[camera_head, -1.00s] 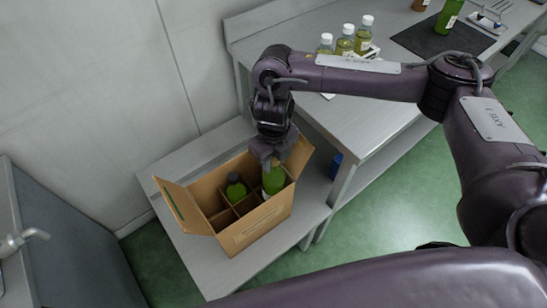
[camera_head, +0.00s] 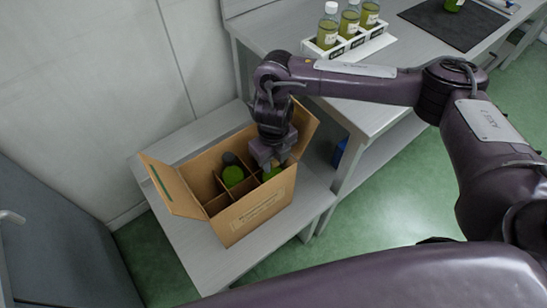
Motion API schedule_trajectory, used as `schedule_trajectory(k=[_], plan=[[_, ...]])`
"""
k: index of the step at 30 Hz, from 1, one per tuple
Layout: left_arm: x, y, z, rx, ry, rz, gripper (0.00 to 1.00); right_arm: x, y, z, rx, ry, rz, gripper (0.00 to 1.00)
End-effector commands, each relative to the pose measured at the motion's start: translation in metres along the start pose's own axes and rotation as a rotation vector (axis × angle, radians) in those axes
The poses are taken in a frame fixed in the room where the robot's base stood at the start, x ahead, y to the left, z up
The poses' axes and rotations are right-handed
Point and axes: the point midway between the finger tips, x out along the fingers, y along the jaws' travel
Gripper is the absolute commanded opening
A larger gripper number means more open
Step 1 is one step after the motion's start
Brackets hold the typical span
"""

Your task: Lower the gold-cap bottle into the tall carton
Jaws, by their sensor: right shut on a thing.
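The tall carton (camera_head: 262,210) is brown cardboard with its flaps open and dividers inside. It stands on a low grey bench. My right gripper (camera_head: 272,166) reaches down over its right-hand part and is shut on a green bottle (camera_head: 271,174), whose shoulder shows just below the fingers. The bottle's body is inside a compartment, hidden by the carton's front wall. Its cap is hidden by the gripper. Another green bottle (camera_head: 232,176) with a dark cap stands in a compartment to the left. My left gripper is not in view.
A higher steel table (camera_head: 377,112) stands behind the carton, with a white rack (camera_head: 361,44) of several white-capped bottles and a dark mat (camera_head: 452,24). A blue object (camera_head: 339,153) is under it. A wall closes off the left; green floor lies clear at right.

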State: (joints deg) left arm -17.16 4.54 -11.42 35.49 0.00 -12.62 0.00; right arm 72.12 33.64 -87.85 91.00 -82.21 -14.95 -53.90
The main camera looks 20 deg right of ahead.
Motion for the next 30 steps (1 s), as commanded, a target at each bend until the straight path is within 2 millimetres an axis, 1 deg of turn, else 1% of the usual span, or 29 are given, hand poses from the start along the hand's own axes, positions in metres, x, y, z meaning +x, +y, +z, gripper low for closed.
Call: schedule_trajectory(k=[1,3,13,14,19,20,26,28,30], plan=[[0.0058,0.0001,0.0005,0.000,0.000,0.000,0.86,0.0054,0.0003,0.0012,0.000,-0.003,0.001,0.02],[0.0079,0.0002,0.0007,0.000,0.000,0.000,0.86,0.0083,0.0003,0.0012,0.000,-0.003,0.001,0.02],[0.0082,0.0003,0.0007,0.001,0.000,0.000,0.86,0.0094,0.0002,0.0012,0.000,-0.003,0.001,0.02],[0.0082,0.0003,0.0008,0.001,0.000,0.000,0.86,0.0094,0.0002,0.0011,0.000,-0.003,0.001,0.30],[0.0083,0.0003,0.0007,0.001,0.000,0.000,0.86,0.0099,0.0001,0.0007,0.000,-0.002,0.001,0.53],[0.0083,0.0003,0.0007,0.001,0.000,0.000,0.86,0.0100,0.0001,0.0006,0.000,-0.002,0.000,0.55],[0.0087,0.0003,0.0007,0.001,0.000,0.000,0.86,0.0121,-0.0009,-0.0010,0.001,0.003,-0.002,0.55],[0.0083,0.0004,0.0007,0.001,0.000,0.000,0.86,0.0101,-0.0012,-0.0007,0.001,0.002,-0.002,0.55],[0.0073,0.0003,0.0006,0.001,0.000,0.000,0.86,0.0037,-0.0014,0.0001,0.001,0.000,-0.003,0.55]])
